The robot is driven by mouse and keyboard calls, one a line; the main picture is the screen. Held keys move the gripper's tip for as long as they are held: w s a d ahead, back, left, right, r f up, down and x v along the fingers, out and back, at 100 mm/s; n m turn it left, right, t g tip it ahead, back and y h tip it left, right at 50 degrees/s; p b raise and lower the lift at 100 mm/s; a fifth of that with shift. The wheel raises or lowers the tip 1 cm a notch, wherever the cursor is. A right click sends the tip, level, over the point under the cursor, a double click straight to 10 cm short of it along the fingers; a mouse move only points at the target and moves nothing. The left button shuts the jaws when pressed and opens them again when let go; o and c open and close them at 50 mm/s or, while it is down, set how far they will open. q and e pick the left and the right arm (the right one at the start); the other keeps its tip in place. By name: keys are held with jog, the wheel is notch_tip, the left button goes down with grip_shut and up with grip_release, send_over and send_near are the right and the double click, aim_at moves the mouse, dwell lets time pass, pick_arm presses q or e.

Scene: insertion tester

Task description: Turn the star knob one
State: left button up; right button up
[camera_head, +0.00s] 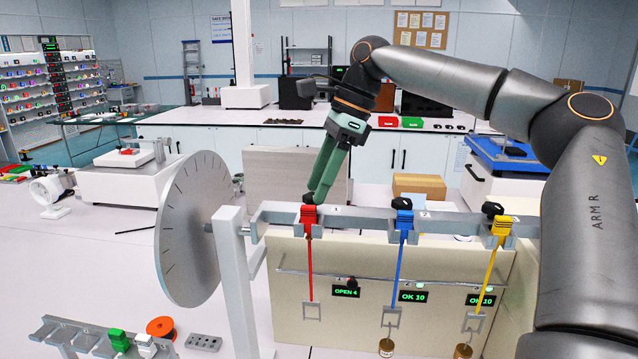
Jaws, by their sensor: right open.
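A black star knob (308,198) sits on top of the red clamp (309,217) at the left of the grey rail. My right gripper (318,190) points down at it with green fingers. The fingers are open, and their tips are right at the knob and partly cover it. I cannot tell whether they touch it. A red strap (310,268) hangs from this clamp to a small grey frame (312,311). The display (346,291) beside it reads OPEN 4. My left gripper is not in view.
Blue (403,220) and yellow (500,228) clamps with black knobs sit farther right on the rail; their displays read OK 10. Brass weights (386,348) hang below. A large grey dial disc (188,230) stands left. A cardboard box (420,186) is behind the rail.

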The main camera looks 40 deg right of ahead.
jog(key=shift+a+f, duration=0.1)
jog(key=shift+f, duration=0.2)
grip_shut()
